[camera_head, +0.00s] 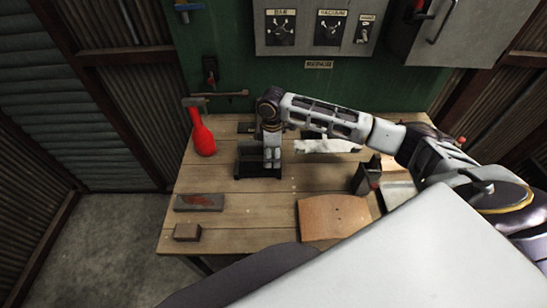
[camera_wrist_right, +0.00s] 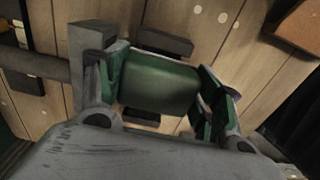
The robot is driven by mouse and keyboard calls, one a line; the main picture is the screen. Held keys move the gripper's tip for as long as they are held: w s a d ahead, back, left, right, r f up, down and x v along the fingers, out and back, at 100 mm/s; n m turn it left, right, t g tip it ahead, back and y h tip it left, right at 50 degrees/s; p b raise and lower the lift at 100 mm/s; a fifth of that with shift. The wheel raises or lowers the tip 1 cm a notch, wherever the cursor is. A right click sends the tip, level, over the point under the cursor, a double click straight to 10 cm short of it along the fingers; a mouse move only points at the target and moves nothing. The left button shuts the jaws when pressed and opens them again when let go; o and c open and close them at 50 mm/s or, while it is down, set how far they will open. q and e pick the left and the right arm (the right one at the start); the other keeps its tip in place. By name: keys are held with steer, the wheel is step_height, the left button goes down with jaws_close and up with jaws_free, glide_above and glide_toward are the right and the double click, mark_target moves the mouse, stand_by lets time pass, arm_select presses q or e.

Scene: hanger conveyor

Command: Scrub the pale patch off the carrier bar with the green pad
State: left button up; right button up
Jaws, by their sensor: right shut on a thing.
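My right gripper (camera_head: 272,163) points down over a dark stand (camera_head: 251,165) on the workbench. In the right wrist view my right gripper (camera_wrist_right: 162,95) is shut on the green pad (camera_wrist_right: 160,82), which sits between its fingers. Dark parts of the stand show above and below the pad there; I cannot tell whether the pad touches them. A grey bar (camera_wrist_right: 38,68) runs in from the left beside one finger. I cannot tell whether it is the carrier bar, and I make out no pale patch on it. My left gripper is not in view.
A dark block with a red mark (camera_head: 199,202), a small brown block (camera_head: 187,232) and a brown board (camera_head: 333,217) lie in front. A white crumpled thing (camera_head: 325,146) lies behind my arm.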

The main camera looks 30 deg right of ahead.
steer(key=shift+r, duration=0.85)
steer(key=shift+r, duration=0.1)
steer(key=shift+r, duration=1.4)
